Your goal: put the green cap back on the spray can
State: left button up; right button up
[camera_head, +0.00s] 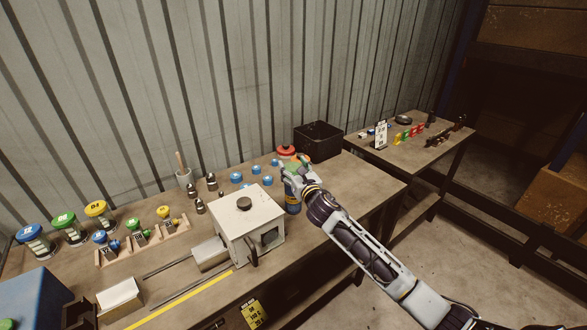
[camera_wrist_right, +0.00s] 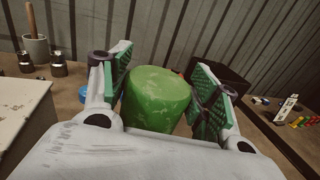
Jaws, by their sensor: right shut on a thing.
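The green cap (camera_wrist_right: 156,98) fills the middle of the right wrist view, scuffed and upright between the green-padded fingers. My right gripper (camera_wrist_right: 163,92) is shut on it. In the head view the same gripper (camera_head: 297,172) is over the back right part of the bench, just right of the white machine. A blue can with a yellowish band, apparently the spray can (camera_head: 292,204), shows directly below the gripper. Its top is hidden by the gripper, so I cannot tell whether the cap touches it. My left gripper is not in view.
The white crimper box (camera_head: 247,228) stands close left of the can. Blue caps (camera_head: 237,177), a red round item (camera_head: 286,151) and a black bin (camera_head: 318,140) are behind. Jars (camera_head: 68,228) line the left. Bare bench (camera_head: 350,195) lies to the right.

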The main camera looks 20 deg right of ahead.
jog(key=o, duration=0.8)
jog(key=shift+s, duration=0.1)
jog(key=shift+s+d, duration=0.2)
jog(key=shift+s, duration=1.75)
jog(key=shift+s+d, duration=0.15)
jog(key=shift+s, duration=1.85)
jog(key=shift+s+d, duration=0.2)
jog(key=shift+s, duration=1.75)
